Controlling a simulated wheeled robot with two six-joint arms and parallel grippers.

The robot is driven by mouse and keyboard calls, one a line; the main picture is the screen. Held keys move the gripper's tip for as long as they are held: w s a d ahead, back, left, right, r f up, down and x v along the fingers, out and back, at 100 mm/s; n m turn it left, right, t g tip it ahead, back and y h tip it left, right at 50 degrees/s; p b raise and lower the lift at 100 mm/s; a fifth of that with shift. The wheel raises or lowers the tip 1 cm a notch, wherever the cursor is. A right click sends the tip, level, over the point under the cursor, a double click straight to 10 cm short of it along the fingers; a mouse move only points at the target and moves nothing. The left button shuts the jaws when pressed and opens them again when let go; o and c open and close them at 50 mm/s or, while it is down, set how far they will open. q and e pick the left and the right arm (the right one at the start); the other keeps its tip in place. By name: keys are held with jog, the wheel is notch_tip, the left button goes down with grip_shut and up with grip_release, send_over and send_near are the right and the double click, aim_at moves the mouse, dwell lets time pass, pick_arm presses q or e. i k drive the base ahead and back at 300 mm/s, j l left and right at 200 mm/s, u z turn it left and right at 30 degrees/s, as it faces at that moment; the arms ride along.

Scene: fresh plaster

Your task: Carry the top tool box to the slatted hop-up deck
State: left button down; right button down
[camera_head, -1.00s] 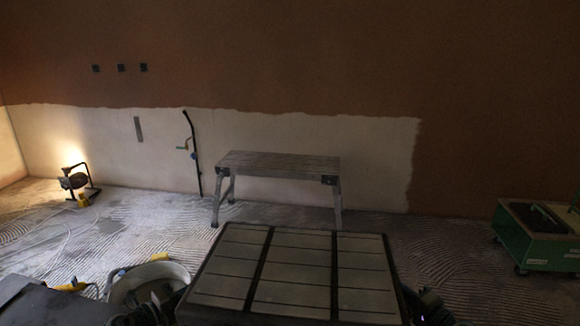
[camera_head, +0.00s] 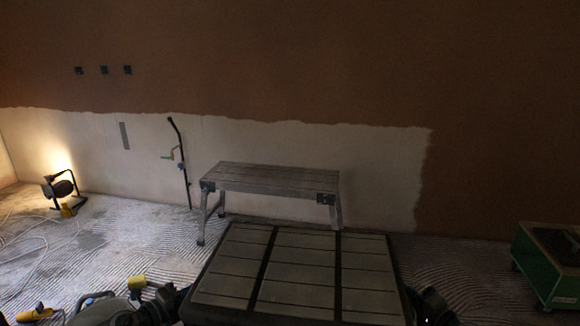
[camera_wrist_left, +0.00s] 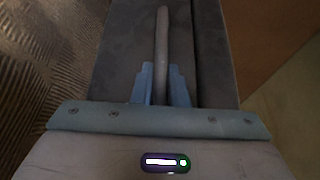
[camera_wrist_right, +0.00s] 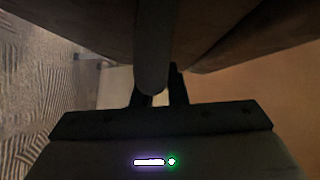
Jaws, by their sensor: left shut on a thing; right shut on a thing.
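The tool box (camera_head: 300,271), with a grey panelled lid and dark ribs, is held in front of me between my two arms. My left gripper (camera_head: 172,298) is at its left side; in the left wrist view its fingers (camera_wrist_left: 160,85) are shut on a bar handle. My right gripper (camera_head: 432,300) is at its right side; in the right wrist view its fingers (camera_wrist_right: 158,90) are shut around a similar handle. The slatted hop-up deck (camera_head: 270,178) stands on folding metal legs ahead, just beyond the box's far edge, against the half-plastered wall. Its top looks bare.
A green wheeled cart (camera_head: 548,262) stands at the right. A lit work lamp (camera_head: 62,188) stands on the floor at the left. A bucket (camera_head: 100,310) and yellow items lie at the lower left. A cable crosses the left floor.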

aim_at(277, 174)
jog(key=i+l, duration=0.1)
jog(key=i, duration=0.45)
jog(key=i+l, duration=0.15)
jog(key=i, duration=0.4)
jog(key=i+l, duration=0.1)
jog(key=i, duration=0.45)
jog(key=i+u, duration=0.1)
jog(key=i, duration=0.75)
jog(key=i+j, duration=0.2)
jog(key=i, duration=0.2)
jog(key=i+j, duration=0.25)
jog(key=i, duration=0.15)
jog(key=i+j, duration=0.2)
jog(key=i, duration=0.2)
